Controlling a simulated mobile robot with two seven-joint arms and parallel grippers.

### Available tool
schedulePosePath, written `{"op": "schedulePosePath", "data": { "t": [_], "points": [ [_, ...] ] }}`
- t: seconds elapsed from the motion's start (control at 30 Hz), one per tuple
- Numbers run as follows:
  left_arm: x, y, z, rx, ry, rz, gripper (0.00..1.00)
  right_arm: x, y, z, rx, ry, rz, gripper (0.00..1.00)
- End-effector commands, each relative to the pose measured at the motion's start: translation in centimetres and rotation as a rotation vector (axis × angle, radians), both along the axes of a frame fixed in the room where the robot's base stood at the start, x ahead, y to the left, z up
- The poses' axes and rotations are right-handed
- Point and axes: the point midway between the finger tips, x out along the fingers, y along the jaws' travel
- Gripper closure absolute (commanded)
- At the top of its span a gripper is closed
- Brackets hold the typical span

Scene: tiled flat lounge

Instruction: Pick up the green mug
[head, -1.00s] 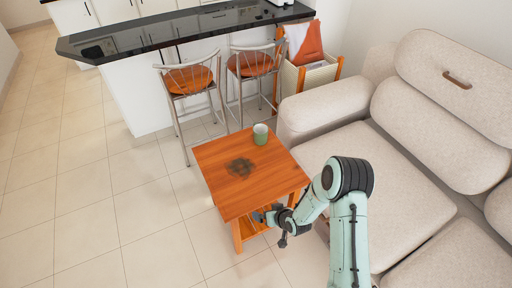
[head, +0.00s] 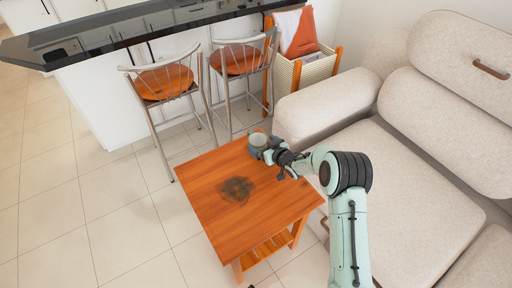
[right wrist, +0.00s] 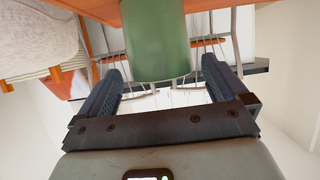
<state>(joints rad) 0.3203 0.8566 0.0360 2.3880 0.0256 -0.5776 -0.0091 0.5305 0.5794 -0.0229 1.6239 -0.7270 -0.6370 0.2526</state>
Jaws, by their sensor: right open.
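The green mug (head: 258,140) stands at the far corner of the wooden table (head: 205,190). It is pale inside, and its lower right side is partly hidden by my right gripper (head: 266,151). In the right wrist view the mug (right wrist: 157,45) appears upside down, ahead of and partly between the two fingers of my right gripper (right wrist: 160,88). The fingers are open, with a gap on each side of the mug. My left gripper is not clearly seen.
The beige sofa (head: 400,185) stands close to the table's right side. Two bar stools (head: 165,83) and the dark counter (head: 130,33) are behind. A slatted basket (head: 310,68) stands behind the table. Tiled floor is clear on the left.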

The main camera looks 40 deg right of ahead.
Motion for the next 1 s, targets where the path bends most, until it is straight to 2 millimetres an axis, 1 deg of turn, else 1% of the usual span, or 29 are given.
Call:
{"op": "schedulePosePath", "data": {
  "t": [0.13,0.27,0.4,0.5,0.7,0.77,0.8,0.87,0.9,1.0],
  "points": [
    [0.6,0.3,-0.6,0.008,-0.016,0.007,0.57,1.2,0.0,-0.9,0.000,0.001,0.001,0.00],
    [1.9,1.0,-1.4,0.025,-0.049,0.020,0.57,3.0,-0.1,-2.1,0.000,0.000,0.001,0.00],
    [1.0,1.1,-2.2,0.024,-0.019,0.021,0.57,4.4,-0.3,-2.4,0.000,0.000,0.001,0.00],
    [0.8,1.2,-2.4,0.023,-0.011,0.021,0.57,4.8,-0.3,-2.5,0.000,0.000,0.001,0.00],
    [0.7,1.2,-2.3,0.024,-0.009,0.021,0.57,4.8,-0.3,-2.4,0.000,0.001,0.001,0.00],
    [0.7,1.2,-2.3,0.024,-0.009,0.021,0.57,4.8,-0.3,-2.4,0.000,0.001,0.001,0.20],
    [0.7,1.2,-2.3,0.023,-0.010,0.021,0.57,4.8,-0.3,-2.4,0.000,0.001,0.001,0.33],
    [0.7,1.2,-2.3,0.023,-0.010,0.021,0.57,4.8,-0.3,-2.4,0.000,0.001,0.001,0.52],
    [0.7,1.2,-2.3,0.023,-0.010,0.021,0.57,4.8,-0.4,-2.3,0.000,-0.002,0.001,0.54],
    [0.7,1.2,-2.3,0.023,-0.010,0.021,0.57,4.8,-0.4,-2.3,0.000,-0.002,0.001,0.54]
  ]
}}
